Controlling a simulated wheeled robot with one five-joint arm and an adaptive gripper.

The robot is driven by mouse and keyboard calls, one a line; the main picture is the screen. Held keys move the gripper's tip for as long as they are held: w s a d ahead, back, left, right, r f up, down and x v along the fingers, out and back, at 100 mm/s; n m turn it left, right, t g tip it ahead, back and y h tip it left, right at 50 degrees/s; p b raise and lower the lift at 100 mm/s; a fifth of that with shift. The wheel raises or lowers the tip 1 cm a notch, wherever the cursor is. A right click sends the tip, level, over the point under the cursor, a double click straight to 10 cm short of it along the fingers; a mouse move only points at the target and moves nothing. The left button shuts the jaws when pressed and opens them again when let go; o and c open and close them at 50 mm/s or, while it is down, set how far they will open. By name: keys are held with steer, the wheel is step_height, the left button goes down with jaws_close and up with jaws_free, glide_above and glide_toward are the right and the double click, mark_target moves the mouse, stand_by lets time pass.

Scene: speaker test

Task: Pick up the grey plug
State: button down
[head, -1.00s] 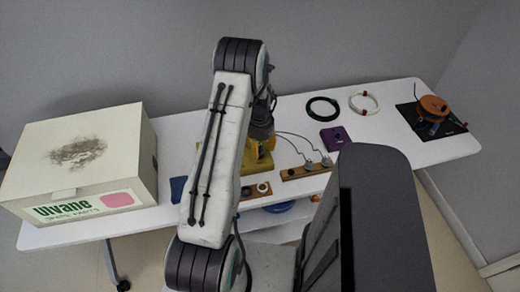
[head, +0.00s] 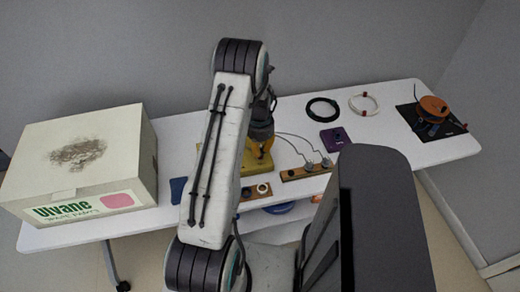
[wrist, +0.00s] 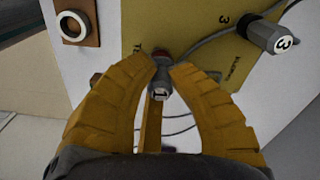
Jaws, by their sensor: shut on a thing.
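My gripper (wrist: 163,68) has yellow ribbed fingers and is shut on a grey plug (wrist: 160,89) marked "1", seen in the wrist view over the edge of a yellow panel (wrist: 190,25). I cannot tell whether the plug touches the panel. A second grey plug (wrist: 272,37) marked "3" lies apart at the upper right, with a grey cable. In the head view my gripper (head: 262,150) is partly hidden behind my arm, above the yellow panel (head: 262,166). The held plug cannot be made out there.
A wooden strip (head: 294,175) with grey plugs and cables lies right of the panel. A small wooden block with a white ring (wrist: 72,27) is nearby. A purple box (head: 334,139), black coil (head: 322,109) and large carton (head: 80,160) stand on the white table (head: 385,150).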

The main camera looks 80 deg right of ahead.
mark_target(260, 146)
steer(key=shift+r, duration=0.1)
steer(key=shift+r, duration=0.6)
step_height(260, 146, up, 2)
steer(key=shift+r+b, duration=0.15)
steer(key=shift+b, duration=0.4)
steer(key=s+a+r+b, duration=0.2)
steer(key=s+r, duration=0.5)
steer(key=s, duration=0.4)
steer(key=shift+s+a+r, duration=0.15)
steer(key=shift+s, duration=0.1)
steer(key=shift+r, duration=0.2)
step_height(260, 146, up, 4)
steer(key=p, duration=0.3)
steer(key=shift+f, duration=0.25)
